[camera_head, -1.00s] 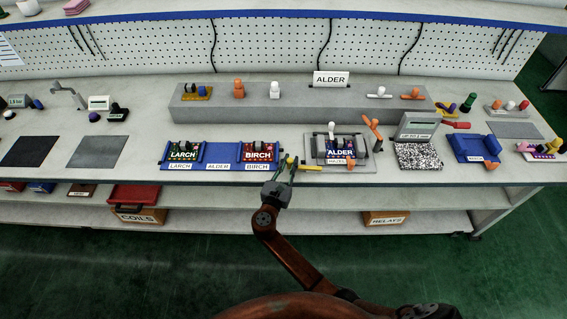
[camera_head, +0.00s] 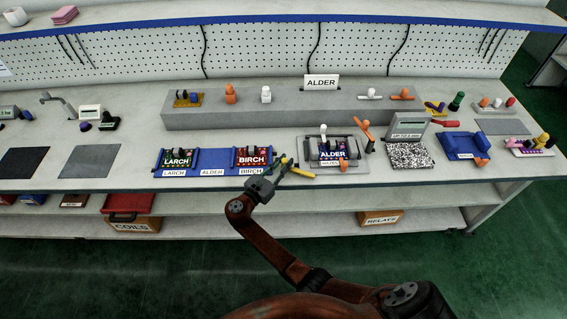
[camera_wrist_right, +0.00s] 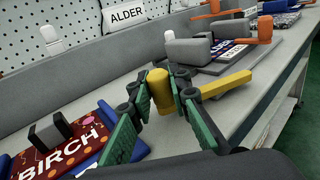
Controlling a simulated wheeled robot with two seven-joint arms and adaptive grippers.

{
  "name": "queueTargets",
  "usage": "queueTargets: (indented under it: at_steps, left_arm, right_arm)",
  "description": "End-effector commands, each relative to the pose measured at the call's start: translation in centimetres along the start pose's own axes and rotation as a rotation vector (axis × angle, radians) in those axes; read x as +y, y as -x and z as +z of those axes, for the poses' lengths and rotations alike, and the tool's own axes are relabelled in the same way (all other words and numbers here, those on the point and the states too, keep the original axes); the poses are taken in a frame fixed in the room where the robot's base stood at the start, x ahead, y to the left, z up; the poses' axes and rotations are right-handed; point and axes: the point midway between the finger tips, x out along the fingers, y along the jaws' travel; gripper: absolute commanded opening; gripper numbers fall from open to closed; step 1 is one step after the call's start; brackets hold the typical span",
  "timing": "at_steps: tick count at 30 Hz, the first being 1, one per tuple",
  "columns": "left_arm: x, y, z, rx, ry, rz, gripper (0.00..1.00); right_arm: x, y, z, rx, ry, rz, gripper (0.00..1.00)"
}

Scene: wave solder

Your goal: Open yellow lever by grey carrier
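The yellow lever (camera_head: 302,172) is at the bench's front edge, just left of the grey carrier (camera_head: 367,164), which holds the ALDER board (camera_head: 333,154). In the right wrist view the lever has a yellow upright end (camera_wrist_right: 159,90) and a long yellow arm (camera_wrist_right: 222,86) pointing right. My right gripper (camera_head: 279,170) reaches in from the front. In the wrist view its green-padded fingers (camera_wrist_right: 158,98) stand on both sides of the upright end, with little gap; whether they press on it I cannot tell. My left gripper is not in view.
A blue tray (camera_head: 212,157) with LARCH and BIRCH boards lies left of the lever. An orange lever (camera_head: 366,131) stands at the carrier's back right. Behind is a long grey ledge (camera_head: 300,114) with small parts and an ALDER sign (camera_head: 321,82).

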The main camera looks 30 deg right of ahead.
Motion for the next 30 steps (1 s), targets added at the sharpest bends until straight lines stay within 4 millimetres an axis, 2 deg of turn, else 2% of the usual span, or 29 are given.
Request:
queueTargets:
  at_steps: [7, 17, 23, 30]
  left_arm:
    - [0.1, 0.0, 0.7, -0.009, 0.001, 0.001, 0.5]
    - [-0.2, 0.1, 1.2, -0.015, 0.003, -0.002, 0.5]
    - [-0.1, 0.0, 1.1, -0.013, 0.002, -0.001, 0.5]
    - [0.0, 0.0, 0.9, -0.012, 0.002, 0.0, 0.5]
  right_arm:
    - [0.0, 0.0, 0.0, 0.0, 0.001, 0.001, 0.33]
    - [0.0, 0.3, 0.0, 0.001, 0.001, 0.002, 0.34]
    - [0.1, 3.0, -0.1, 0.002, 0.001, 0.003, 0.34]
    - [0.0, 8.1, -0.1, 0.002, 0.001, 0.002, 0.34]
